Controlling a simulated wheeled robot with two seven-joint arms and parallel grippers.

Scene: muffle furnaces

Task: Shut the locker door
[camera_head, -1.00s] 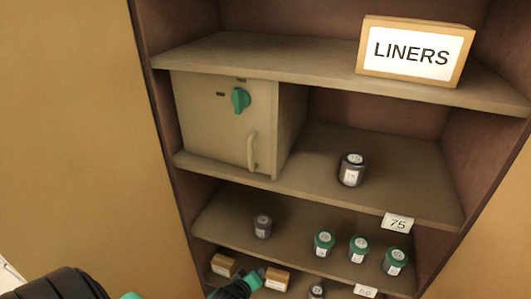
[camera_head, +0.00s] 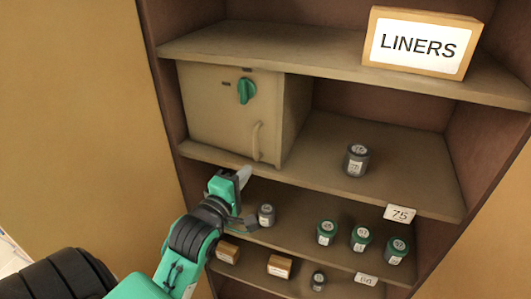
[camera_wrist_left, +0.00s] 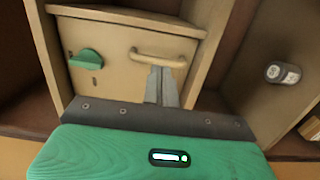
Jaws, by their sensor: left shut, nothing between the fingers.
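The locker (camera_head: 228,112) is a small beige box on the middle shelf at the left. Its door faces me, with a green knob (camera_head: 246,91) and a beige bar handle (camera_head: 257,142), and looks flush with the box front. In the left wrist view the door (camera_wrist_left: 110,60) also shows, with the green knob (camera_wrist_left: 86,58) and the handle (camera_wrist_left: 165,57). My left gripper (camera_head: 243,176) is shut and empty, just below and in front of the handle. In the wrist view its fingertips (camera_wrist_left: 161,75) overlap the area under the handle; I cannot tell if they touch the door. My right gripper is not in view.
A LINERS sign (camera_head: 417,43) stands on the shelf above. A dark jar (camera_head: 357,160) stands right of the locker. Lower shelves hold green-lidded jars (camera_head: 361,238), small boxes (camera_head: 280,266) and a 75 label (camera_head: 400,214). Shelf edges lie close to my left arm.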

